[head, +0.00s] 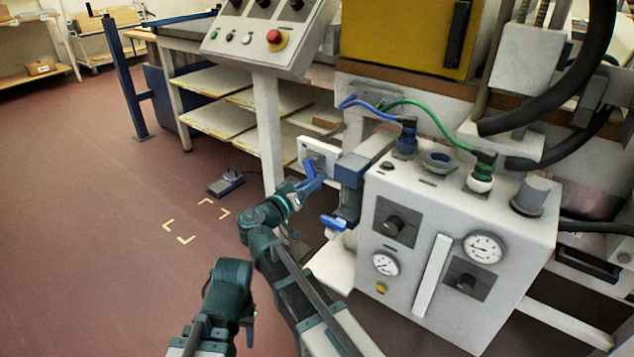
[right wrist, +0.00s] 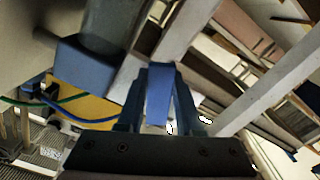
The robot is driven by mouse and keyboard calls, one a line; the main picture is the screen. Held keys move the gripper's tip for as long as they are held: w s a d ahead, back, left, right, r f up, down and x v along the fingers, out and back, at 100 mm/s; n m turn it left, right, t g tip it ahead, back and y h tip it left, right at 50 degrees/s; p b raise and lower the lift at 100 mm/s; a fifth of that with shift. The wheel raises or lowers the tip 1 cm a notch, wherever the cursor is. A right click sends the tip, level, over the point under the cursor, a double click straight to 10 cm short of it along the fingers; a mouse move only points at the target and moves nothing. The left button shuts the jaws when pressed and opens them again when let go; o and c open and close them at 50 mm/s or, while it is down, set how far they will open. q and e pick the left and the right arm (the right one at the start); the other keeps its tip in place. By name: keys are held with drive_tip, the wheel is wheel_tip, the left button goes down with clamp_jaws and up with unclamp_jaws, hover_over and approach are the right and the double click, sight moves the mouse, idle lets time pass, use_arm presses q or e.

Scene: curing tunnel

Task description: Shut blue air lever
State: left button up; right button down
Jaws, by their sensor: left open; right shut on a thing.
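The blue air lever (head: 314,168) is at the left of the grey control box (head: 455,255), beside a white plate (head: 305,146). My right gripper (head: 306,185) is shut on the lever. In the right wrist view the blue lever (right wrist: 159,95) stands between the two dark fingers of my right gripper (right wrist: 160,100); the fingers partly cover it in the head view. My left gripper (head: 248,322) is low in the head view, open, apart from the lever; its fingers are hardly visible.
A second blue handle (head: 334,222) sticks out just below the lever. Blue and green hoses (head: 440,120) run to fittings on top of the box. A panel with a red button (head: 276,38) stands behind. Red floor (head: 90,230) at the left is mostly clear.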

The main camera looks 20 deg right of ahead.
use_arm(q)
drive_tip(key=shift+f, duration=0.25)
use_arm(e)
drive_tip(key=shift+w+a+f+m, duration=0.1)
drive_tip(key=shift+w+a+m, duration=0.15)
drive_tip(key=shift+m, duration=0.6)
drive_tip(key=shift+w+a+f+m, duration=0.15)
drive_tip(key=shift+w+m, duration=0.15)
drive_tip(key=shift+m, duration=0.6)
drive_tip(key=shift+w+a+m, duration=0.2)
drive_tip(key=shift+w+m, duration=0.05)
drive_tip(key=shift+m, duration=0.6)
drive_tip(key=c, duration=0.6)
unclamp_jaws()
drive_tip(key=shift+o, duration=0.2)
use_arm(q)
drive_tip(key=shift+a, duration=0.15)
use_arm(e)
drive_tip(key=shift+s+a, duration=0.1)
